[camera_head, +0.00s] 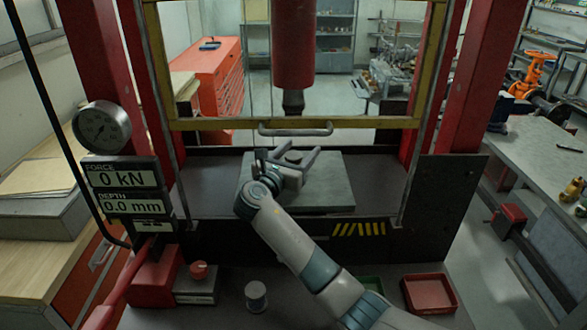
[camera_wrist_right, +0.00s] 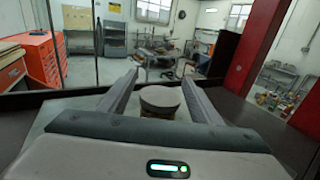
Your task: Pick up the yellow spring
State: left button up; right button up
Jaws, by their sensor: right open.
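My right gripper (camera_head: 287,154) is over the grey plate (camera_head: 335,190) of the press, with its fingers apart. A short round piece with a grey top (camera_wrist_right: 160,97) stands between the fingers in the right wrist view, with a brownish body below the top. In the head view its dark top (camera_head: 291,157) shows between the fingers. I cannot tell whether the fingers touch it. I cannot make out a yellow spring for certain; the brownish part under the grey top is too small to tell. My left gripper is not in view.
The red press ram (camera_head: 293,45) hangs above the plate, behind a yellow-framed guard (camera_head: 300,123) with a handle. Red posts flank the opening. Yellowish parts (camera_head: 572,189) lie on the right bench.

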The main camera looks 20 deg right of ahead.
jog(key=c, duration=1.4)
jog(key=shift+r, duration=0.15)
jog(key=shift+r+b, duration=0.5)
notch_tip(320, 180, up, 2)
jog(key=shift+r+b, duration=0.1)
jog(key=shift+b, duration=0.65)
jog(key=b+v, duration=0.5)
jog(key=v, duration=1.3)
jog(key=shift+a, duration=0.1)
